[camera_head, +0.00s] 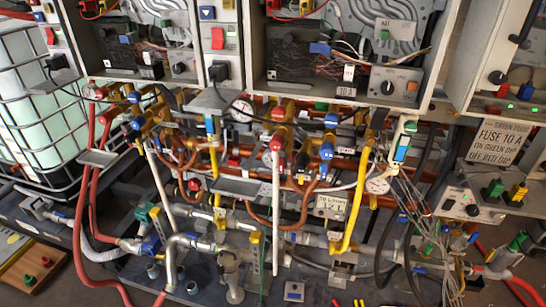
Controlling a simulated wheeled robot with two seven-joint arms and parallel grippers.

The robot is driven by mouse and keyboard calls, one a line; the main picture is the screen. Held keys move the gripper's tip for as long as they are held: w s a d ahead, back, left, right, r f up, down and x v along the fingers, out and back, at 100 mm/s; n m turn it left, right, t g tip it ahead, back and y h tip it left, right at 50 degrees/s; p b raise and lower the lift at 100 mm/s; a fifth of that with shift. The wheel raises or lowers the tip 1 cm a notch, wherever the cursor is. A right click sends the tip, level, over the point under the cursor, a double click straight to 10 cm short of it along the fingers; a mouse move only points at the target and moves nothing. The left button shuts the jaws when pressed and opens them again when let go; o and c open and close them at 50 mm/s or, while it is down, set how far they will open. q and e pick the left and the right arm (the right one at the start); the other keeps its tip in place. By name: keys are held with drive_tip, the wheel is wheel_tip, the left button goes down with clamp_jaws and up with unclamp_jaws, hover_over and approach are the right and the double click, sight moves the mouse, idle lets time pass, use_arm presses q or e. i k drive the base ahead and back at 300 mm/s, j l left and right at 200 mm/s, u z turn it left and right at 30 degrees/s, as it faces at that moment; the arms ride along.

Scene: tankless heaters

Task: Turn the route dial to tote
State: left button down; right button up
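No dial carries a route or tote label that I can read, so I cannot tell which one is the route dial. A small grey control box (396,84) with a dark round knob (387,87) and an orange one (411,86) sits inside the open right-hand heater cabinet; its lettering is too small to read. Another dark round knob (496,77) is on the cabinet at the far right. A sloped grey box (470,204) at the right also has dark knobs. Neither of my grippers shows in this view.
Red, yellow and copper pipes with coloured valve handles crowd the space below the open cabinets. A caged white tank (38,100) stands at the left. Loose wires hang at the lower right. A wooden tray (35,268) is lower left.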

sight(497, 216)
drive_tip(key=z, duration=1.4)
